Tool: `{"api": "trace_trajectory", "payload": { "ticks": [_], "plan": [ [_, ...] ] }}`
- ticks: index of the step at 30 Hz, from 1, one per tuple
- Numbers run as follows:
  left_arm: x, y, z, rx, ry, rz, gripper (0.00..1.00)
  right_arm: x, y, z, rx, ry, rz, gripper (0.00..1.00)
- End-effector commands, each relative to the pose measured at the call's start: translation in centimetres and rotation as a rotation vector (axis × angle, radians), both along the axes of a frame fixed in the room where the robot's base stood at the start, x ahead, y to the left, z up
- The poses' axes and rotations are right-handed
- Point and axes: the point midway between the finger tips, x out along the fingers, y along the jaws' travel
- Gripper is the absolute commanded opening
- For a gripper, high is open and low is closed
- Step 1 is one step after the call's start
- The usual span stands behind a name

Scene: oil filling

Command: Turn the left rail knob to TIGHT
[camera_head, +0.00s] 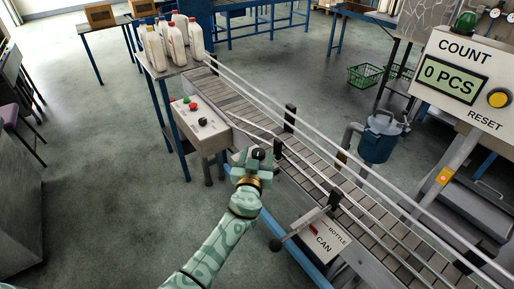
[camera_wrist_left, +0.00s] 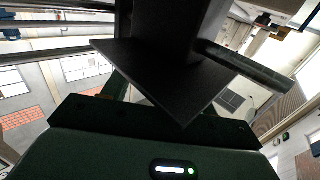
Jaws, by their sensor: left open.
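The conveyor (camera_head: 325,165) runs from the upper left to the lower right, with metal guide rails along both sides. Black rail posts (camera_head: 290,117) stand along it. My left gripper (camera_head: 258,156) is at the conveyor's near side, just left of a black post (camera_head: 278,149). It is open. A small dark round part, perhaps the left rail knob, shows at its fingertips; I cannot tell whether they touch. No TIGHT mark is readable. In the left wrist view a dark square plate (camera_wrist_left: 165,75) fills the middle, close above the gripper body. My right gripper is not in view.
A control box (camera_head: 200,122) with red and green buttons stands left of the gripper. A BOTTLE/CAN selector plate (camera_head: 322,240) with a lever is below right. White jugs (camera_head: 170,42) stand at the conveyor's far end. A counter panel (camera_head: 462,80) reads 0 PCS.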

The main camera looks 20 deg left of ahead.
Motion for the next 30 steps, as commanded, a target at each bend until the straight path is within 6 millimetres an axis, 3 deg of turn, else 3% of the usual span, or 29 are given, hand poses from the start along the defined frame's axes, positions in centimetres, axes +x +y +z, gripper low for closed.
{"api": "trace_trajectory", "payload": {
  "ticks": [7, 12, 22, 30],
  "plan": [
    [-0.02, -0.03, -0.04, 0.000, 0.000, 0.000, 0.56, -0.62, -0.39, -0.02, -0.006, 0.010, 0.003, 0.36],
    [-0.01, -0.03, -0.03, 0.000, 0.000, 0.000, 0.14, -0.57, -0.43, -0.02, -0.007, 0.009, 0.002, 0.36],
    [0.00, 0.09, -0.09, 0.002, 0.000, -0.032, 0.14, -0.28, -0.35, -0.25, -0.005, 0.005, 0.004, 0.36],
    [0.00, 0.34, -0.08, 0.002, -0.002, -0.178, 0.14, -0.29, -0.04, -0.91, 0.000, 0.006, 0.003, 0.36]
  ]
}}
